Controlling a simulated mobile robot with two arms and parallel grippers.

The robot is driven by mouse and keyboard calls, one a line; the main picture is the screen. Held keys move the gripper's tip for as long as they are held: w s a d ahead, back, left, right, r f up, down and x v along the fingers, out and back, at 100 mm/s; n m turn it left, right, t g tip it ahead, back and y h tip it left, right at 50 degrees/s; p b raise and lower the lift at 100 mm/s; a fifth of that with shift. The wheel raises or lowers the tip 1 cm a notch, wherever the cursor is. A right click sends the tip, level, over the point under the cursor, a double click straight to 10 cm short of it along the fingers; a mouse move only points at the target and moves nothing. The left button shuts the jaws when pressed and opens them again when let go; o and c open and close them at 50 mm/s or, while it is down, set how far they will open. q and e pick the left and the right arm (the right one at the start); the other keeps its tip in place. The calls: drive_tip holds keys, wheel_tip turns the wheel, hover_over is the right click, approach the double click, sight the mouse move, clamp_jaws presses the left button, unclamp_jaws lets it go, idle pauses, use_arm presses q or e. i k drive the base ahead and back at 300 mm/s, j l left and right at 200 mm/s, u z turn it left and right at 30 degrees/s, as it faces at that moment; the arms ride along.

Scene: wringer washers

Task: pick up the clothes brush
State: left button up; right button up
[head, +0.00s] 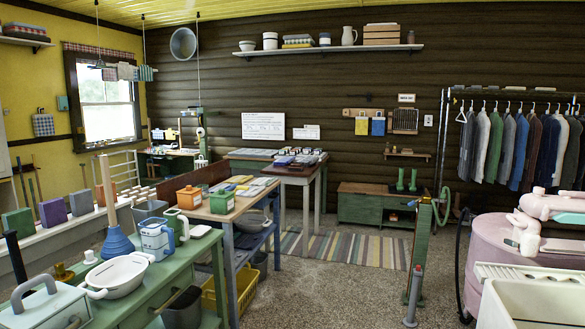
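I cannot make out a clothes brush for certain in the head view. Small items lie on the wooden-topped table (243,203) and on the dark table behind it (300,172), too small to tell apart. Neither of my grippers shows in the head view.
A green bench (190,262) at the front left holds a white basin (117,275), a blue plunger (117,244) and a blue-and-white can (157,238). A pink washer (490,255) and a pale sink (535,303) stand at the right. Speckled floor (330,290) is open in the middle.

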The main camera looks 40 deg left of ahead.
sight(294, 167)
drive_tip(key=i+j+u, duration=0.35)
drive_tip(key=i, duration=0.5)
drive_tip(key=i+u, duration=0.4)
drive_tip(key=i, duration=5)
